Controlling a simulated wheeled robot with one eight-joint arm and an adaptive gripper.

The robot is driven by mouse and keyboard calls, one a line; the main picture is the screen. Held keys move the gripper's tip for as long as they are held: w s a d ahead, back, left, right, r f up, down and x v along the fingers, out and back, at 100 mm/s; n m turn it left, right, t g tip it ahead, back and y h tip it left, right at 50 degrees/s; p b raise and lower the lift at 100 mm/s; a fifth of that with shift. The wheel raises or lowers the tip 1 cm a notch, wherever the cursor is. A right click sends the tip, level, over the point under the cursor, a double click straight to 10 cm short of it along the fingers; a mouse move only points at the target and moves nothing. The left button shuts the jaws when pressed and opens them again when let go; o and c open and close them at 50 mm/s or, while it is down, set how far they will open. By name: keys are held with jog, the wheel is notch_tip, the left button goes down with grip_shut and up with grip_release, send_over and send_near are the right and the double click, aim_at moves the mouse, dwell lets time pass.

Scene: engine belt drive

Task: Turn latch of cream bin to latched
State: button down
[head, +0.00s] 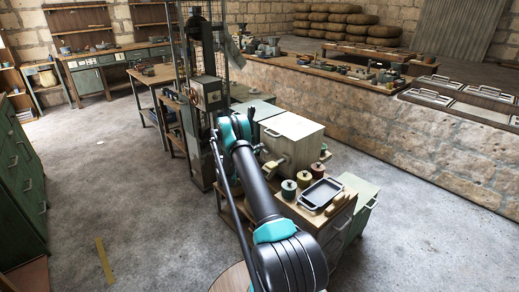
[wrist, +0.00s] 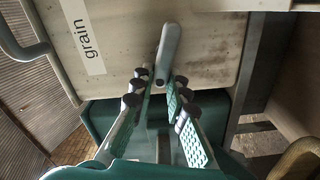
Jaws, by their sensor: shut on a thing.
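The cream bin (head: 294,132) stands on a bench in the head view, beyond my arm. In the wrist view its cream face (wrist: 120,50) fills the upper middle and carries a white label reading "grain". The latch (wrist: 168,48) is a grey rounded lever on that face, slanting slightly in the wrist picture. My gripper (wrist: 158,88) has its fingers on either side of the latch's near end and is shut on it. The latch's pivot is hard to make out.
Several lidded jars (head: 289,187) and a dark tray (head: 320,194) sit on the bench just right of my arm. A green-grey box (head: 254,112) stands close on the bin's left. A grey curved handle (wrist: 22,50) shows at the wrist view's left. The left floor is mostly clear.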

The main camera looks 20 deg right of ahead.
jog(key=shift+w+a+f+n, duration=0.1)
jog(key=shift+f+n, duration=0.15)
jog(key=shift+n, duration=0.55)
jog(key=shift+f+n, duration=0.2)
jog(key=shift+n, duration=0.9)
jog(key=c, duration=1.5)
grip_release()
jog(key=v, duration=1.2)
jog(key=shift+r, duration=0.15)
